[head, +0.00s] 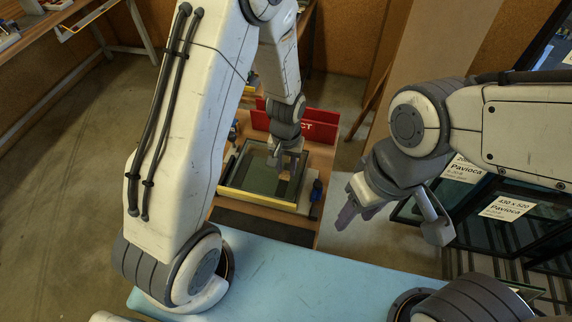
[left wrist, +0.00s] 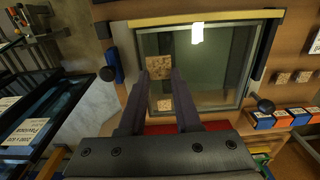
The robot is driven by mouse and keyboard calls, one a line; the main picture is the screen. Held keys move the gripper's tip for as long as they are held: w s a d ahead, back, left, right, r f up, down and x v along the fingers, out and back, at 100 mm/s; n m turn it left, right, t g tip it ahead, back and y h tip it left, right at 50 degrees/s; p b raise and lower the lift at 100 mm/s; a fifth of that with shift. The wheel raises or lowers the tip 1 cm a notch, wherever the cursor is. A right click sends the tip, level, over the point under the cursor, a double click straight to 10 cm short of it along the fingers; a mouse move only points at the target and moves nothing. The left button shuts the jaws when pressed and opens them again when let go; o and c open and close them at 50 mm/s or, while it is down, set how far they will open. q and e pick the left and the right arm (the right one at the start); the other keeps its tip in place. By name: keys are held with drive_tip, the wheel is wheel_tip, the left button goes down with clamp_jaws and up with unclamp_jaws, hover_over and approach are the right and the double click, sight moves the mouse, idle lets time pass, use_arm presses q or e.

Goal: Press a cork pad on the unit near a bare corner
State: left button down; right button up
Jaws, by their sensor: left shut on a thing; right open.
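The glass unit (head: 250,178) lies in a frame on the wooden bench. In the left wrist view its pane (left wrist: 215,75) is dark with a pale border. My left gripper (head: 288,160) is over the unit's right part and points down. In the left wrist view my left gripper (left wrist: 159,72) is shut on a square cork pad (left wrist: 158,66). I cannot tell whether the pad touches the glass. A smaller cork square (left wrist: 165,104) shows between the fingers, within the unit's outline. My right gripper (head: 356,205) is open and empty, to the right of the bench.
Loose cork pads (left wrist: 282,78) and small orange-and-blue boxes (left wrist: 281,118) are beside the unit. Black knobs (left wrist: 265,105) stand at its sides. A red sign board (head: 318,128) rises behind it. Labelled panes (head: 505,208) stand at the right.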

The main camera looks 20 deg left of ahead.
sight(286, 186)
use_arm(q)
drive_tip(key=shift+f+b, duration=2.05)
drive_tip(key=shift+f, duration=1)
drive_tip(key=shift+f+b, duration=0.3)
drive_tip(key=shift+f, duration=0.15)
drive_tip(key=c, duration=0.5)
unclamp_jaws()
wheel_tip(286, 186, up, 10)
drive_tip(key=shift+r+b, duration=0.25)
drive_tip(key=shift+b, duration=0.1)
